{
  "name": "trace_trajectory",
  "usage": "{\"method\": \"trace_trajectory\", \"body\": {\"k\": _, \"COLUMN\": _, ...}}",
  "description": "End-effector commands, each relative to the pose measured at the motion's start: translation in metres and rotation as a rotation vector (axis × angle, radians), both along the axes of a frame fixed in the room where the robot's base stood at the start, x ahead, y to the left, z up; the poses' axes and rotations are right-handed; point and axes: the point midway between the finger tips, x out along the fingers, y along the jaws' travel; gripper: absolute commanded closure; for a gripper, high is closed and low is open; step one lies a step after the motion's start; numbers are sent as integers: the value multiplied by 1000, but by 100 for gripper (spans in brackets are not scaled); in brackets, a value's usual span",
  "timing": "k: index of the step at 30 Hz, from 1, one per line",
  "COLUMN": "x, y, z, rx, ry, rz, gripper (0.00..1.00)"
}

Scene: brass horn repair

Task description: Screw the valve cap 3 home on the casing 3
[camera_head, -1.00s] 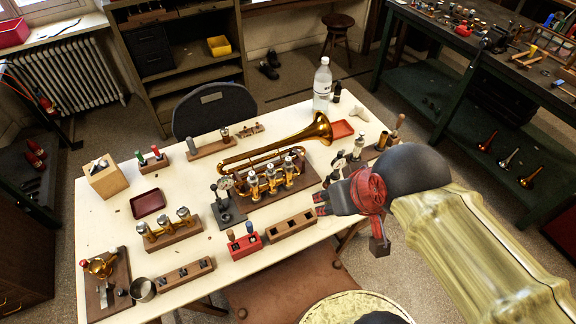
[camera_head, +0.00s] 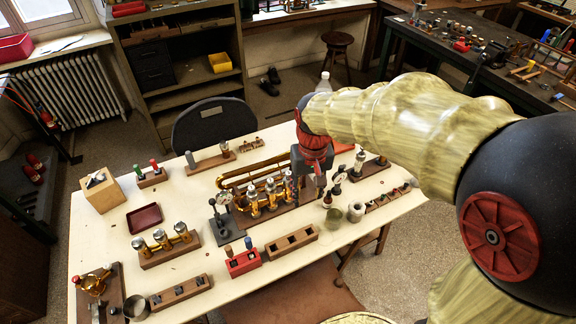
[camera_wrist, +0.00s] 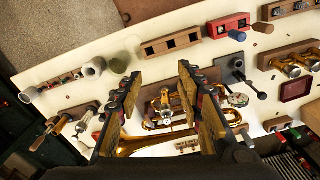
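The brass horn (camera_head: 262,172) lies on a wooden stand on the white table, its bell hidden behind my arm. Its upright valve casings stand in a row, the rightmost casing (camera_head: 288,187) closest to my gripper. My gripper (camera_head: 316,178) points down just right of that casing. In the wrist view, its two fingers (camera_wrist: 160,82) are spread apart, with brass horn parts and one casing (camera_wrist: 166,100) showing in the gap beyond them. I see nothing held. The other casings are largely behind a finger there. I cannot make out which piece is valve cap 3.
A red block (camera_head: 243,262), a slotted wooden block (camera_head: 291,243) and a rack of brass valves (camera_head: 168,248) are in front. A dark red tray (camera_head: 144,218) is at left.

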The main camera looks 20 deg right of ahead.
Motion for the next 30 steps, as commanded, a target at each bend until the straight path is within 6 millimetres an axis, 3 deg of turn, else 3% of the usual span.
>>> {"method": "trace_trajectory", "body": {"k": 9, "x": 87, "y": 1, "z": -73, "rx": 0, "ry": 97, "rz": -124, "gripper": 63}}
{"method": "trace_trajectory", "body": {"k": 15, "x": 143, "y": 2, "z": -108, "rx": -2, "ry": 112, "rz": -239, "gripper": 63}}
{"method": "trace_trajectory", "body": {"k": 17, "x": 161, "y": 2, "z": -108, "rx": 0, "ry": 98, "rz": -281, "gripper": 63}}
{"method": "trace_trajectory", "body": {"k": 21, "x": 191, "y": 2, "z": -85, "rx": 10, "ry": 43, "rz": -374, "gripper": 63}}
{"method": "trace_trajectory", "body": {"k": 30, "x": 189, "y": 2, "z": -97, "rx": 11, "ry": 50, "rz": -460, "gripper": 63}}
